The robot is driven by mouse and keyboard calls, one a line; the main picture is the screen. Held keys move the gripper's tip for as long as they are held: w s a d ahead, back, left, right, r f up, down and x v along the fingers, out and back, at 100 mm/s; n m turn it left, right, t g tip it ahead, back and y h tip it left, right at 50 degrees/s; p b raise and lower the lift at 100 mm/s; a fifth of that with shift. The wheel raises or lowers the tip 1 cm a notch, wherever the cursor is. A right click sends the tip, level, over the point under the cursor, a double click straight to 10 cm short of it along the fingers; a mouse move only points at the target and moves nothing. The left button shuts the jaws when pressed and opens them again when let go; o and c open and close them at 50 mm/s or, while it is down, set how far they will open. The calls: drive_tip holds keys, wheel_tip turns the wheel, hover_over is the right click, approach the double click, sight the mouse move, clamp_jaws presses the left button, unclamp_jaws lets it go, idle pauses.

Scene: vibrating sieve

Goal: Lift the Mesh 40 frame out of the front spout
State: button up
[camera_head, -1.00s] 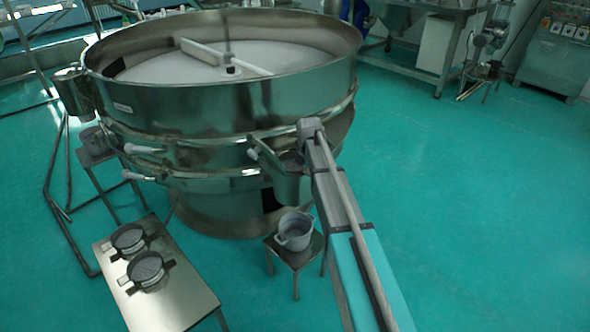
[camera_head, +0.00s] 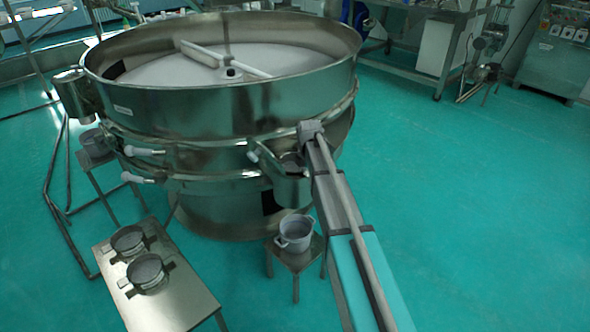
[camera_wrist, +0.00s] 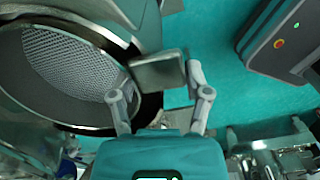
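The front spout (camera_head: 286,184) sticks out low on the steel sieve's front. In the wrist view, a round frame with grey mesh (camera_wrist: 72,66) sits inside a dark rim at left. A flat grey tab (camera_wrist: 157,72) juts from its right side toward my fingers. My gripper (camera_wrist: 162,82) is open, its fingers wide apart on either side of the tab. The right fingertip is close to the tab's edge; I cannot tell whether it touches. In the head view my gripper (camera_head: 309,130) is at the spout's right side. No mesh label is readable.
A steel table (camera_head: 173,303) at lower left holds two round mesh frames (camera_head: 128,240) (camera_head: 148,272) with dark handles. A grey pot (camera_head: 296,232) stands on a stool below the spout.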

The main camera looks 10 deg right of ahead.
drive_tip(key=shift+c, duration=0.2)
idle(0.3)
wheel_tip(320, 180, up, 10)
drive_tip(key=p, duration=1)
idle(0.6)
